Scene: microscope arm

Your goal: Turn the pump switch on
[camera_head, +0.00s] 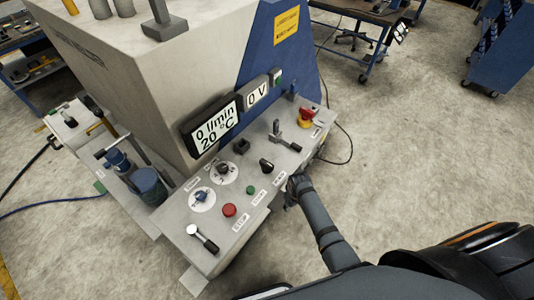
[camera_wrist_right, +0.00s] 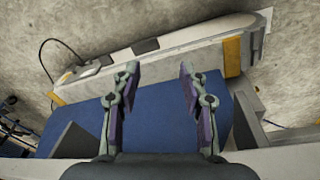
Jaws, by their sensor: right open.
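The light grey control panel (camera_head: 215,245) carries several knobs and switches. Their small labels are too blurred to tell for certain which one is the pump switch. A black rotary switch (camera_head: 266,165) sits at the panel's front right, and a blue knob (camera_head: 201,195) and a dark knob (camera_head: 224,170) sit on white dials. The right arm reaches up from the bottom, and its gripper (camera_head: 293,190) is by the panel's right front edge, apart from the knobs. In the right wrist view the right gripper (camera_wrist_right: 158,80) is open and empty. My left gripper is not in view.
A red button (camera_head: 229,210), a green button (camera_head: 250,189), a silver lever (camera_head: 202,238) and a red-yellow emergency switch (camera_head: 306,118) share the panel. Display screens (camera_head: 215,125) stand behind it.

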